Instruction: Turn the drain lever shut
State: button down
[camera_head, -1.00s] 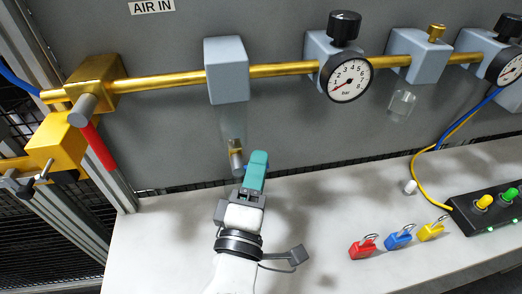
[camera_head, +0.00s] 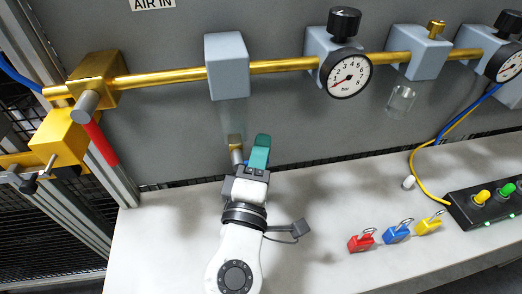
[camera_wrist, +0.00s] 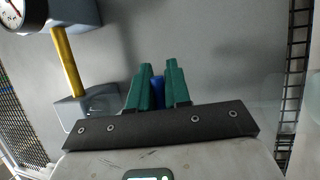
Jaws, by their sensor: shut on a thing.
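The drain fitting (camera_head: 236,150), a small brass and grey piece, hangs below the clear bowl under the left grey block (camera_head: 227,68). My gripper (camera_head: 261,148), with teal fingers, is right beside the fitting's right side in the head view. In the wrist view my gripper (camera_wrist: 158,70) is shut on a blue piece, seemingly the drain lever (camera_wrist: 158,92). Only a narrow strip of it shows between the fingers.
A brass pipe (camera_head: 285,67) with a gauge (camera_head: 346,75) runs above. A red handle (camera_head: 101,143) hangs from the yellow valve at the left. Red, blue and yellow padlocks (camera_head: 397,232) and a black button box (camera_head: 490,203) are on the right bench. The front bench around the padlocks is mostly clear.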

jog(key=shift+f, duration=0.15)
jog(key=a+f+m+g+y+b, duration=0.1)
jog(key=m+g, duration=0.1)
jog(key=m, duration=0.3)
jog(key=a+f+m+g+y+b, duration=0.1)
jog(key=f+m+g, duration=0.1)
jog(key=m, duration=0.3)
jog(key=s+a+f+m+g+y+b, duration=0.1)
jog(key=m+g, duration=0.1)
jog(key=m, duration=0.2)
jog(key=shift+s+a+f+m+y, duration=0.1)
jog(key=shift+a+f+m+y, duration=0.1)
jog(key=shift+a+m+y, duration=0.15)
dwell(0.5)
dwell(0.5)
jog(key=c, duration=1.2)
grip_release()
jog(key=shift+o, duration=0.2)
jog(key=shift+r, duration=0.1)
jog(key=a+v, duration=0.1)
jog(key=v, duration=0.9)
jog(key=shift+s+d+r+b, duration=0.3)
jog(key=shift+d, duration=0.15)
